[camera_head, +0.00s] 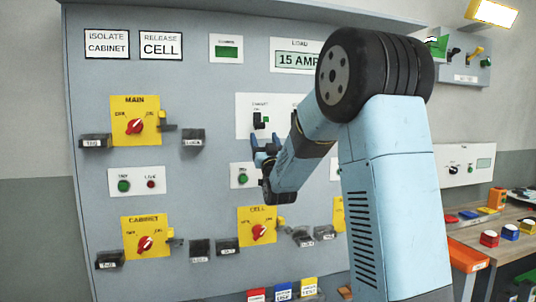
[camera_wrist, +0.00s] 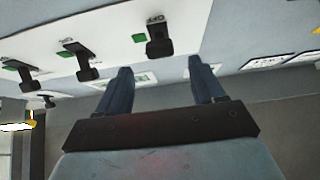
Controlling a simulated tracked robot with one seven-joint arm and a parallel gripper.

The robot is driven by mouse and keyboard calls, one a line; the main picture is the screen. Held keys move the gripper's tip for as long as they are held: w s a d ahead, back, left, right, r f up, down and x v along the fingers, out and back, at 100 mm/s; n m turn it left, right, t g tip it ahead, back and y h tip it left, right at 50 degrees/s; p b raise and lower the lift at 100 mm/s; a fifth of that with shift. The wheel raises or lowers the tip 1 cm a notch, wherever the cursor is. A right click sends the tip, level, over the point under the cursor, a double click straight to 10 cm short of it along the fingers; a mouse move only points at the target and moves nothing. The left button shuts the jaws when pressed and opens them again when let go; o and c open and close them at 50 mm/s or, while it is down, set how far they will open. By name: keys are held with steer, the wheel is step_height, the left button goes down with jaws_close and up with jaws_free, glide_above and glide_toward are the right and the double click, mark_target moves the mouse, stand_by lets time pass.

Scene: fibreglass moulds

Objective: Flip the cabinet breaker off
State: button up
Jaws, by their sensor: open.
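A white breaker panel (camera_head: 245,128) is on the grey board. At its left is a black toggle breaker (camera_head: 257,120) with a small green mark beside it. The label above it is too small to read surely.
Two more black toggles, a middle one (camera_wrist: 82,60) and a far one (camera_wrist: 20,75), sit left in the wrist view. A wooden bench (camera_head: 505,235) stands at right.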

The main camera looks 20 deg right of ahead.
steer(key=v, duration=0.6)
steer(key=shift+f, duration=0.15)
steer(key=shift+s, duration=0.15)
steer(key=s+f+g, duration=0.4)
steer(key=s+g, duration=0.2)
steer(key=s, duration=0.6)
steer(key=s+f+g, duration=0.5)
steer(key=s+g, duration=0.2)
steer(key=s, duration=0.6)
steer(key=s+f+g, duration=0.4)
steer(key=s+g, duration=0.3)
steer(key=s, duration=0.6)
steer(key=shift+a+f, duration=0.15)
steer(key=shift+f, duration=0.2)
steer(key=shift+s, duration=0.1)
